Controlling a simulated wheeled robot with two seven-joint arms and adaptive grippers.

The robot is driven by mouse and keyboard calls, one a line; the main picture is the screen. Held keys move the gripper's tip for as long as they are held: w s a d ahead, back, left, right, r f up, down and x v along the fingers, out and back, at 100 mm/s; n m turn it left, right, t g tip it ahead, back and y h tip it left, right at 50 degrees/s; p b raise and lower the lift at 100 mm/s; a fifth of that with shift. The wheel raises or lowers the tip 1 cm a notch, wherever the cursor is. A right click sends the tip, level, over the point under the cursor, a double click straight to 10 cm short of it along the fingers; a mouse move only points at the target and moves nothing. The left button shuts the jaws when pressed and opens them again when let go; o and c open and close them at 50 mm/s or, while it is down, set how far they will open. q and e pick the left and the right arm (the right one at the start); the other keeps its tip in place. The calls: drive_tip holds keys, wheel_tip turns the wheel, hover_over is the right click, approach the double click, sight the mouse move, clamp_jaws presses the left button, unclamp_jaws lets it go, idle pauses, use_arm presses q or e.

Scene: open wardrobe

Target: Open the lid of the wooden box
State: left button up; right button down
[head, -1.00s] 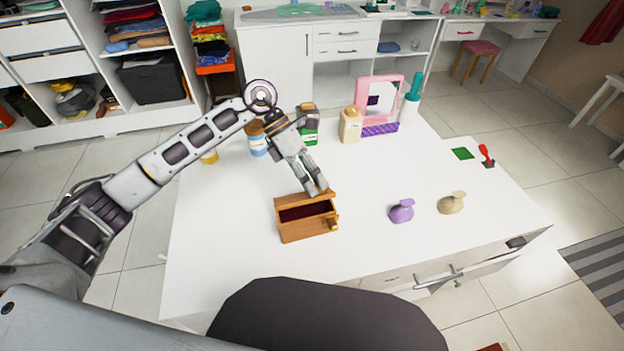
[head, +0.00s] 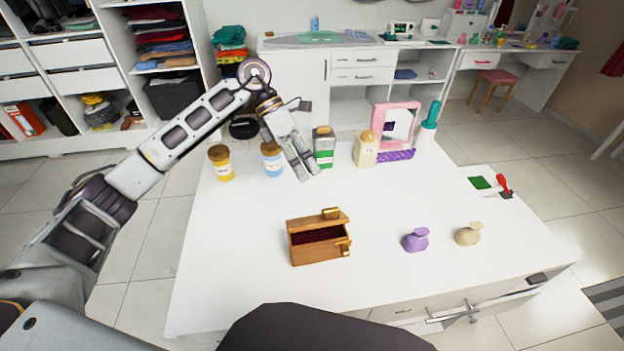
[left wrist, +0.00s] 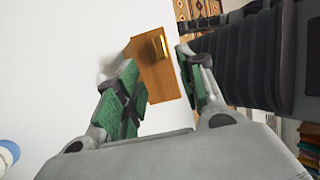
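The wooden box (head: 305,254) stands on the white table in the head view. Its lid (head: 302,224) is raised along the back edge, with a gold piece (head: 331,213) on it, and the dark red inside (head: 318,236) shows. Another gold fitting (head: 343,247) is at the box's right front. My left gripper (head: 309,173) is above and behind the box, clear of it. In the left wrist view its green-padded fingers (left wrist: 156,75) are apart and empty, with the brown wood of the box (left wrist: 161,80) showing beyond them. My right gripper is not in view.
A yellow jar (head: 221,164), a blue jar (head: 271,159), a green container (head: 323,148) and a cream bottle (head: 366,150) stand behind the box. A pink mirror (head: 398,124) is further right. The front left tabletop is clear.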

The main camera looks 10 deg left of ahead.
use_arm(q)
drive_tip(key=shift+w+a+r, duration=0.2)
drive_tip(key=shift+a+r, duration=0.2)
drive_tip(key=shift+r, duration=0.15)
